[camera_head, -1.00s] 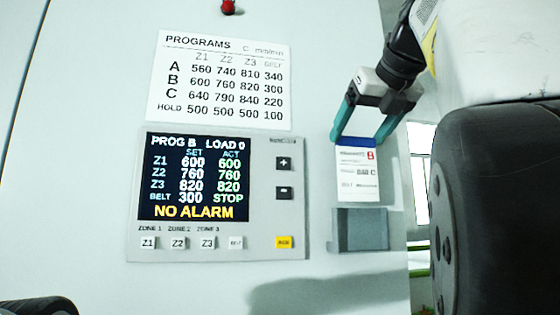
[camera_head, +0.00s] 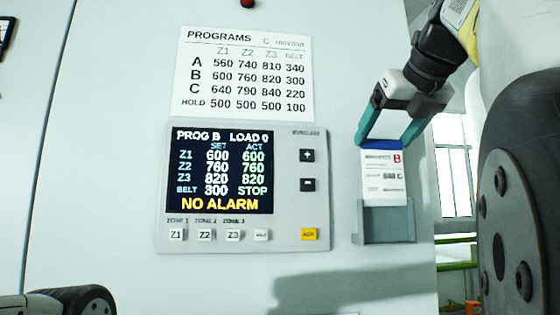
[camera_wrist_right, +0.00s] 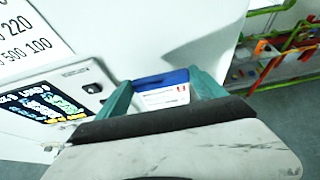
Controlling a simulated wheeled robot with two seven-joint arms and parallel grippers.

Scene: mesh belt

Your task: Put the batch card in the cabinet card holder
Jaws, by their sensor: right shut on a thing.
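The batch card (camera_head: 384,180) is white with a blue top band and a red letter B. My right gripper (camera_head: 386,142) is shut on its top edge and holds it upright. The grey card holder (camera_head: 386,222) is fixed to the cabinet front. In the head view the card's lower edge meets the holder's top opening; how deep it sits is hidden behind the holder's front. In the right wrist view the card (camera_wrist_right: 165,94) shows between the teal fingers (camera_wrist_right: 166,88). A dark part of my left arm shows at lower left, but its gripper does not.
A control panel (camera_head: 312,226) with a lit screen (camera_head: 222,170) reading NO ALARM stands left of the holder. A programs sheet (camera_head: 245,75) is above it. The cabinet's right edge lies just past the holder, with a window (camera_head: 455,165) beyond.

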